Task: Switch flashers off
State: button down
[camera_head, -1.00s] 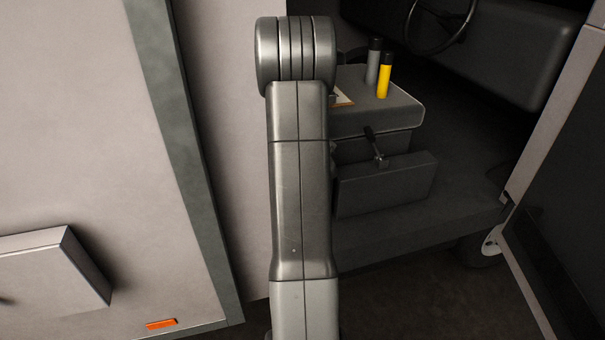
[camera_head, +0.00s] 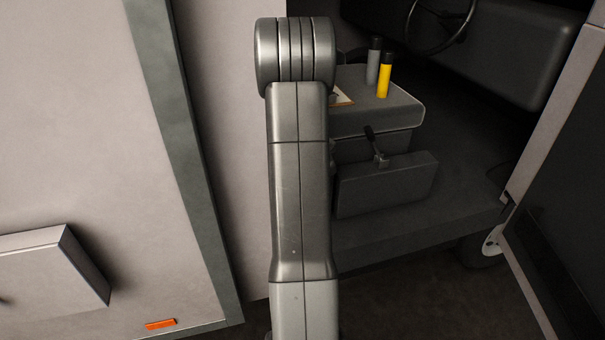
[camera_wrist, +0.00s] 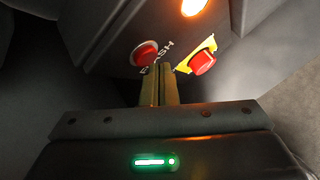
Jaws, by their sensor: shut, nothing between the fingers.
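In the wrist view, a round red button (camera_wrist: 145,53) sits on a dark panel beside lettering that reads FLASH. The shut, empty fingers of my gripper (camera_wrist: 161,70) point at the panel just below the lettering, a little right of this button. I cannot tell whether the fingertips touch the panel. A second, raised red button (camera_wrist: 202,62) on a yellow plate is to the right of the fingers. An orange lamp (camera_wrist: 194,5) glows above it at the top edge. In the head view my gripper and the panel are hidden behind my arm.
In the head view, a grey console (camera_head: 390,115) carries a yellow bottle (camera_head: 384,78) and a grey bottle (camera_head: 373,62). A lever (camera_head: 378,150) stands out from it. A steering wheel (camera_head: 440,25) is behind. An open door (camera_head: 565,180) is on the right, a pale vehicle wall (camera_head: 70,130) on the left.

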jog(key=shift+w+a, duration=0.15)
jog(key=shift+w, duration=0.25)
dwell(0.5)
dwell(0.3)
jog(key=shift+s+d+b, duration=0.3)
jog(key=shift+s+b, duration=0.3)
jog(key=shift+s, duration=0.15)
jog(key=shift+s, duration=0.1)
jog(key=s, duration=0.1)
jog(key=s+d+b, duration=0.1)
jog(key=s, duration=0.1)
jog(key=s+b, duration=0.1)
jog(key=shift+s+d, duration=0.25)
jog(key=shift+s, duration=0.05)
jog(key=shift+w, duration=0.1)
